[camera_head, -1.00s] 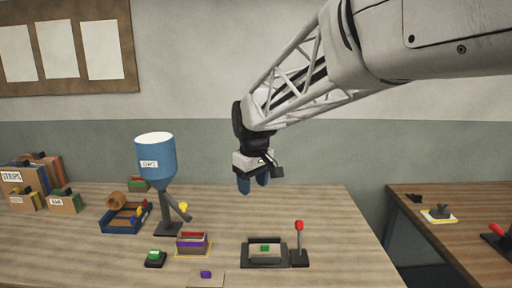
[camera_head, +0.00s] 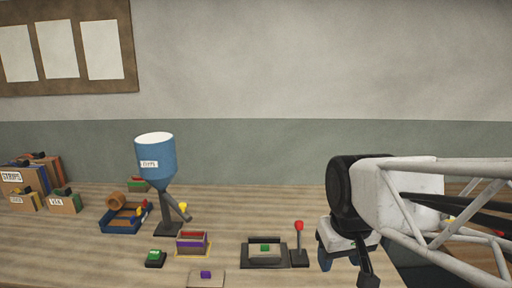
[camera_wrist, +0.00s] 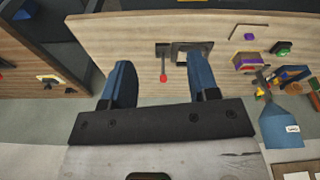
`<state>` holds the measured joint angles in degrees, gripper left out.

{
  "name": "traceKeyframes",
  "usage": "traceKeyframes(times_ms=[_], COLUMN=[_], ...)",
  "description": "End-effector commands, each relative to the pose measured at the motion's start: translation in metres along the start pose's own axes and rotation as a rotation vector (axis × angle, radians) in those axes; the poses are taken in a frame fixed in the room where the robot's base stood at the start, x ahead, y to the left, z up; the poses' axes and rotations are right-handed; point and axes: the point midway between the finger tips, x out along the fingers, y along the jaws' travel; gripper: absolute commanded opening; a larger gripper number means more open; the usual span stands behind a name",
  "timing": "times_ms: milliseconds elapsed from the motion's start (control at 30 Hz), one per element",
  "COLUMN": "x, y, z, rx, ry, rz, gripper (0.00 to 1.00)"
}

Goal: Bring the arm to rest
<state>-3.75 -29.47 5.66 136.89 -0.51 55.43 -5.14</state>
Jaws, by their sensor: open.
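My gripper (camera_head: 338,260) is at the lower right in the head view, with its blue fingers pointing down near the right edge of the workbench (camera_head: 60,265). In the wrist view my gripper (camera_wrist: 160,62) shows both blue fingers spread apart, with nothing between them. The fingers look clear of the bench objects. My arm comes in from the right and hides most of the second bench.
A press with a red-knobbed lever (camera_head: 299,245) stands left of my gripper. Farther left are a blue hopper (camera_head: 155,160), a small purple-and-red box (camera_head: 192,243), a blue tray (camera_head: 122,219) and labelled boxes (camera_head: 20,180). A gap (camera_wrist: 70,20) separates the benches.

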Motion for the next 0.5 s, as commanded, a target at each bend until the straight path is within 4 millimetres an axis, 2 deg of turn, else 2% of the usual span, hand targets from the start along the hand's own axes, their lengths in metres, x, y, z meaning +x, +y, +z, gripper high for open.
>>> traceKeyframes(times_ms=[33, 200, 333, 500], x=[0.002, 0.01, 0.015, 0.019], y=[0.004, 0.01, 0.013, 0.014], z=[0.015, 0.054, 0.073, 0.083], rx=[0.028, 0.113, 0.154, 0.177], ry=[0.006, 0.019, 0.027, 0.03], rz=[0.004, 0.012, 0.016, 0.018], gripper=[0.55, 0.55, 0.55, 0.55])
